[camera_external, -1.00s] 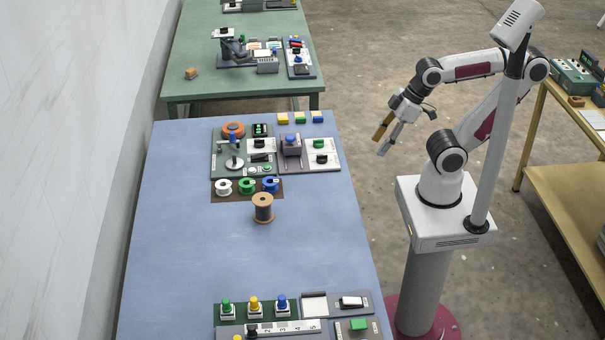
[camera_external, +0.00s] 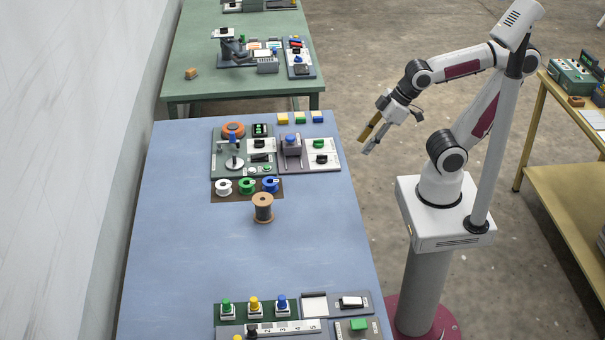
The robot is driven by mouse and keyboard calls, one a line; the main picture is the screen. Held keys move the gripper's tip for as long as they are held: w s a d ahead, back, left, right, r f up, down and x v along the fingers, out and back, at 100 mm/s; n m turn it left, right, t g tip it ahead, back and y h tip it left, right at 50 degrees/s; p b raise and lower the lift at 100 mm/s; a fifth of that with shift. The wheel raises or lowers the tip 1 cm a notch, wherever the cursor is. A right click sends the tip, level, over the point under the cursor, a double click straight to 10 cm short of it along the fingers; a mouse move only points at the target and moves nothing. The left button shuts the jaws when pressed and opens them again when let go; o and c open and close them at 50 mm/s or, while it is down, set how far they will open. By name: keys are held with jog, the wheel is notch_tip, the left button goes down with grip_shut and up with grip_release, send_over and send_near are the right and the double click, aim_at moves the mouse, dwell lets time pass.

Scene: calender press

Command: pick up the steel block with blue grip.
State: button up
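A small block with a blue top (camera_external: 318,117) sits at the back right corner of the blue table, at the right end of a row of three; it looks like the steel block with blue grip, but its body is too small to make out well. My gripper (camera_external: 365,146) is in the air to the right of the table's right edge, lower right of the block and apart from it. Its two fingers are spread, with nothing between them, and point down and left.
Blocks with a yellow top (camera_external: 283,118) and a green top (camera_external: 300,117) stand beside it. A grey press station (camera_external: 291,150) and a switch panel (camera_external: 322,151) lie in front. A wooden spool (camera_external: 263,208) stands mid-table. The blue table (camera_external: 200,265) is clear around its middle.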

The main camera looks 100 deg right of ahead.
jog(key=w+a+f+n+t+y, duration=0.1)
jog(key=w+a+f+n+t, duration=0.15)
jog(key=w+a, duration=0.65)
jog(key=w+a+f+n+t+y, duration=0.1)
jog(key=w+a+f+n+y, duration=0.15)
jog(key=w, duration=1.15)
jog(key=n+g+y, duration=0.2)
jog(key=n+y, duration=0.3)
jog(key=y, duration=0.3)
send_near(282, 305)
jog(key=shift+w+d+f+h, duration=0.2)
jog(key=shift+w+f+h, duration=0.05)
jog(key=shift+w+f, duration=0.25)
jog(key=shift+s+a+f, duration=0.25)
jog(key=shift+a, duration=0.1)
jog(key=shift+w+a, duration=0.1)
jog(key=shift+x, duration=1.2)
jog(key=shift+w+a, duration=0.1)
jog(key=shift+a, duration=0.05)
